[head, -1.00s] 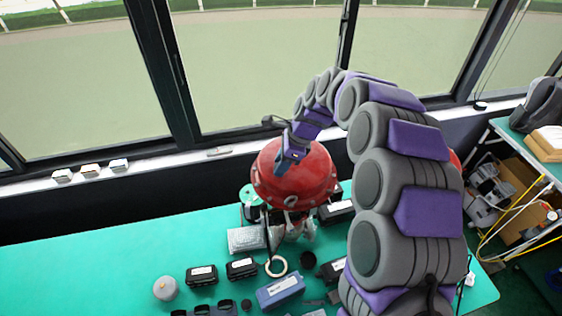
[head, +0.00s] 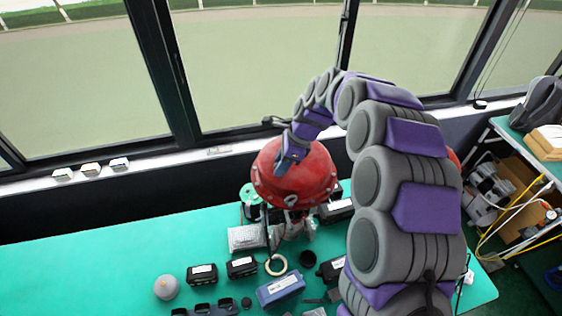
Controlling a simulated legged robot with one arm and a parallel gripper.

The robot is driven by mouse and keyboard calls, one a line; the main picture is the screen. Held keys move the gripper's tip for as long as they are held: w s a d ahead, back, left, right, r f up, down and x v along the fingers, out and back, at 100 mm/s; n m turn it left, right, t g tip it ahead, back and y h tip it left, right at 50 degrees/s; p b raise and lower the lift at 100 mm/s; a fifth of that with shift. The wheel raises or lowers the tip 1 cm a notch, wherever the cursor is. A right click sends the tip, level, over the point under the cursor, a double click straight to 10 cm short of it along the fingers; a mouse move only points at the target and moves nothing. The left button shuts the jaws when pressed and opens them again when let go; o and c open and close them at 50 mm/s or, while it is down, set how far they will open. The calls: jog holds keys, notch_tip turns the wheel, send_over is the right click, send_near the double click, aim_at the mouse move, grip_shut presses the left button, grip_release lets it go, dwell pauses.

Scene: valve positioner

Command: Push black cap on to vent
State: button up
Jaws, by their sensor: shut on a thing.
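A red domed valve actuator (head: 315,172) stands on the green table. My gripper (head: 283,165) is at the end of my arm, against or just in front of the red dome's upper left side. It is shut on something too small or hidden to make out. I cannot pick out the vent or tell whether the black cap is in the jaws. A small round black piece (head: 307,258) lies on the table in front of the valve; I cannot tell whether it is a cap.
The green table (head: 90,260) holds several black boxes, a blue box (head: 280,290), a pale ring (head: 276,265) and a grey round knob (head: 167,287). Windows stand behind. A cluttered shelf (head: 510,190) is at right. The table's left part is clear.

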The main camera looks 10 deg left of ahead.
jog(key=shift+f, duration=0.35)
jog(key=o, duration=1.1)
jog(key=shift+r, duration=0.1)
jog(key=b+v, duration=0.2)
jog(key=v, duration=1.5)
jog(key=shift+w+b, duration=0.15)
jog(key=shift+b, duration=0.25)
